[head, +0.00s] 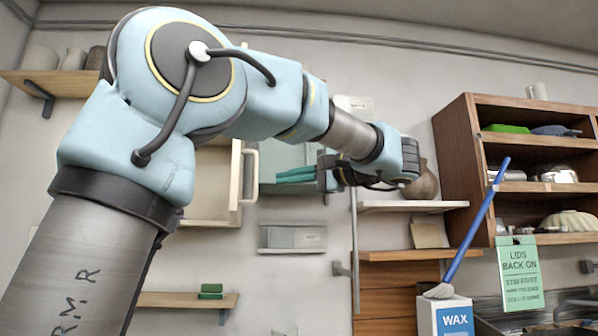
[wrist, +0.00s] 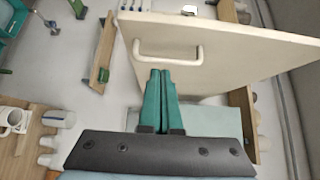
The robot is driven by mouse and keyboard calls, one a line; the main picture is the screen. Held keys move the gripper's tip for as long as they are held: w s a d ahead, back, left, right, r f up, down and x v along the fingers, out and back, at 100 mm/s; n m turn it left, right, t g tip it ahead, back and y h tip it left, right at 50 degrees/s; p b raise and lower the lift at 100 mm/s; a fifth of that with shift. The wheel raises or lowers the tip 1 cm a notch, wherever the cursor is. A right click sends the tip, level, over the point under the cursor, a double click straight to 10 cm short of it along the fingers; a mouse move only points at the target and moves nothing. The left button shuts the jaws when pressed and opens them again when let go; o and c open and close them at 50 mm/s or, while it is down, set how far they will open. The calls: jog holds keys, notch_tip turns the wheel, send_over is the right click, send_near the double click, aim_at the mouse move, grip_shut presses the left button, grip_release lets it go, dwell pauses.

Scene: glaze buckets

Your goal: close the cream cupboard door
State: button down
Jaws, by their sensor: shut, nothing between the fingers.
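The cream cupboard (head: 208,207) is on the wall, partly hidden behind my arm in the head view. Its door (head: 236,180) stands open, seen nearly edge-on, with a cream bar handle (head: 253,176). In the wrist view the door (wrist: 240,60) is a broad flat panel, and its handle (wrist: 168,53) lies just beyond my fingertips. My gripper (head: 279,178) has green fingers, pressed together and empty, to the right of the door. In the wrist view the fingertips (wrist: 161,73) point at the door just below the handle. I cannot tell whether they touch it.
A pale blue-green panel (head: 285,155) is behind my gripper. A white shelf (head: 412,206) and a wooden shelf unit (head: 455,150) stand to the right. A blue-handled brush (head: 475,235) leans above a wax box (head: 447,315). A low wooden shelf (head: 180,299) holds a green block (head: 211,291).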

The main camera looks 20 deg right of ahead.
jog(key=w+a+p, duration=0.3)
jog(key=a, duration=0.3)
jog(key=shift+w+a, duration=0.35)
jog(key=shift+w, duration=0.05)
jog(key=shift+a, duration=0.1)
